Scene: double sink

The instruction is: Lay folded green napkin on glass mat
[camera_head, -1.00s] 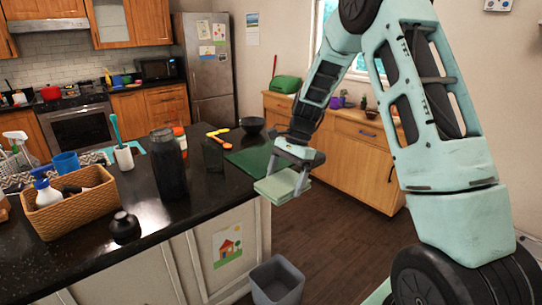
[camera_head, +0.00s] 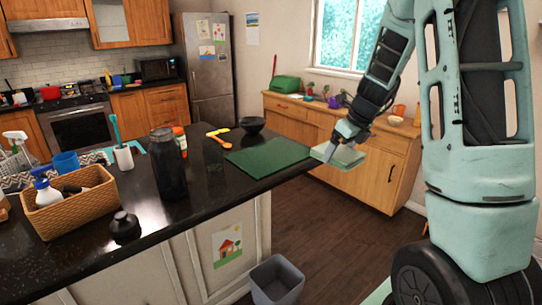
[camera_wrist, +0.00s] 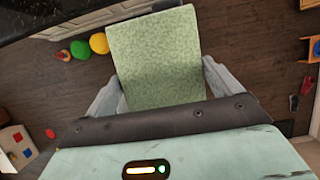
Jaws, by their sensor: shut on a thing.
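The folded green napkin (camera_head: 340,156) is pale green and square. My gripper (camera_head: 343,136) is shut on it and holds it in the air, just off the right end of the island counter. In the wrist view the napkin (camera_wrist: 155,58) lies between the two fingers and spreads out past them, with floor beneath it. The glass mat (camera_head: 268,157) is a dark green rectangle lying flat on the counter's right end, left of the napkin. Its top is bare.
A tall dark jar (camera_head: 167,164) and a wicker basket (camera_head: 71,203) stand farther left. A grey bin (camera_head: 277,281) is on the floor below.

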